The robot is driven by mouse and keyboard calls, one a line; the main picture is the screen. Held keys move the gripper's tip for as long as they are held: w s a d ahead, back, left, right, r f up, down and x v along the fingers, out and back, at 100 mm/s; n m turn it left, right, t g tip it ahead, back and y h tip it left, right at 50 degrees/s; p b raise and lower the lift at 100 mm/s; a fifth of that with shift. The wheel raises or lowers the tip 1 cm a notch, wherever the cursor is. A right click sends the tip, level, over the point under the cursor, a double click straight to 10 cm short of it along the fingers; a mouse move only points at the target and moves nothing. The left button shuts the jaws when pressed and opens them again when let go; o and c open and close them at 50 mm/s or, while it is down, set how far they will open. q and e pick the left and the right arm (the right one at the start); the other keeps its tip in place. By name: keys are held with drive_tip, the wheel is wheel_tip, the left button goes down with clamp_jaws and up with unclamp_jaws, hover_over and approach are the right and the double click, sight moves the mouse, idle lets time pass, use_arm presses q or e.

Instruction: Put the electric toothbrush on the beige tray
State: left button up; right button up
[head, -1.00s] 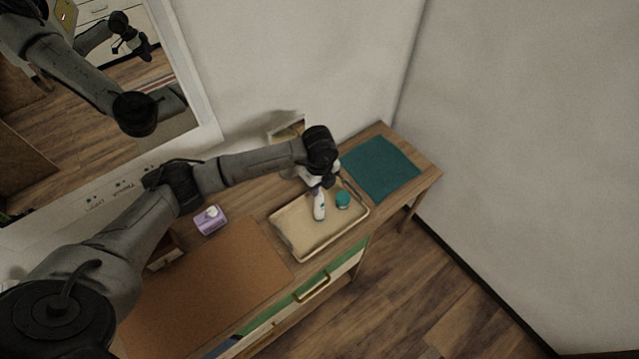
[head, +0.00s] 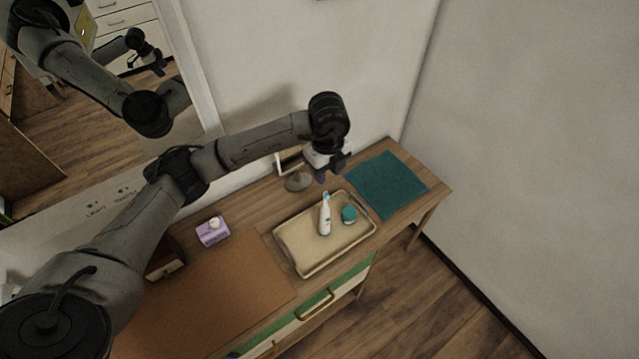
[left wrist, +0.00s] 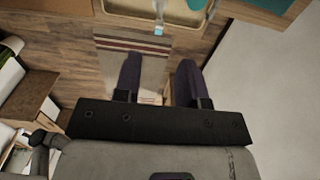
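The electric toothbrush (head: 324,218), white with a teal-tipped head, stands upright on the beige tray (head: 294,264). A teal-lidded jar (head: 349,214) is beside it on the tray. My left gripper (head: 332,168) is above and behind the toothbrush, apart from it. In the left wrist view my left gripper (left wrist: 159,80) has its two fingers spread with nothing between them. The toothbrush's head (left wrist: 158,28) shows there beyond the fingers, with part of the tray (left wrist: 172,22) at the top.
A teal mat (head: 387,184) lies right of the tray. A grey-brown object (head: 298,181) and a small frame (head: 290,160) are behind it. A purple box (head: 212,231), a small wooden box (head: 166,262) and a brown mat (head: 215,300) are left. A mirror hangs at upper left.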

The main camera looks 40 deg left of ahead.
use_arm(q)
drive_tip(key=shift+r, duration=0.25)
drive_tip(key=s+d+f+m+h, duration=0.15)
drive_tip(key=d+h, duration=0.25)
drive_tip(key=d, duration=0.4)
drive_tip(key=s+d+f+m+h, duration=0.1)
drive_tip(key=s+d+m+h, duration=0.15)
drive_tip(key=d+h, duration=0.4)
drive_tip(key=s+d+r+n+t+h, duration=0.2)
drive_tip(key=d+r+t+h, duration=0.6)
drive_tip(key=d+h, duration=0.15)
drive_tip(key=a+n+t+y, duration=0.7)
drive_tip(key=n+t+y, duration=0.3)
drive_tip(key=n+t, duration=0.25)
drive_tip(key=s+a+f+n+g+y, duration=0.45)
drive_tip(key=a+f+n+y, duration=0.25)
drive_tip(key=f+n+y, duration=0.3)
drive_tip(key=s+f+m+g, duration=0.1)
drive_tip(key=s+f+g, duration=0.5)
drive_tip(key=s, duration=0.4)
drive_tip(key=s+f+m+g, duration=0.1)
drive_tip(key=s+f+g, duration=0.5)
drive_tip(key=s, duration=0.3)
drive_tip(key=shift+s+d+f, duration=0.2)
drive_tip(key=shift+s+f, duration=0.15)
drive_tip(key=shift+f, duration=0.55)
